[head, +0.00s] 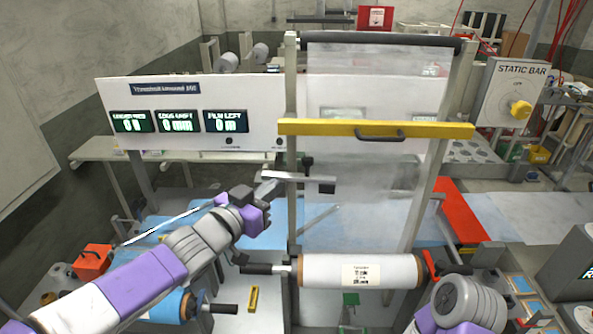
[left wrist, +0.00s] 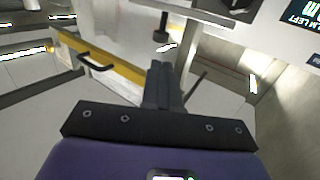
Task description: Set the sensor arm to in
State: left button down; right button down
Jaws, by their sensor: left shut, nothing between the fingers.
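The sensor arm (head: 290,175) looks like a pale metal bar beside the left upright of the film frame. A black block (head: 327,187) is at its right end, in front of the clear film (head: 360,210). A black knob (head: 307,162) stands just above the bar; a similar black knob shows in the left wrist view (left wrist: 161,37). My left gripper (head: 272,188) is shut and empty, close to the bar's left end; contact cannot be told. Its closed fingers also show in the left wrist view (left wrist: 160,80). My right gripper is out of view.
A yellow bar (head: 420,130) with a black handle crosses the frame above the sensor arm. A film roll (head: 330,270) lies below. A white display panel (head: 180,90) stands behind left, and a static bar box (head: 510,95) is at right.

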aim_at(304, 163)
pick_arm(q)
jog(key=b+x, duration=0.1)
jog(key=x, duration=0.8)
jog(key=shift+w+d+f, duration=0.1)
jog(key=shift+w+f, duration=0.05)
jog(key=shift+w, duration=0.15)
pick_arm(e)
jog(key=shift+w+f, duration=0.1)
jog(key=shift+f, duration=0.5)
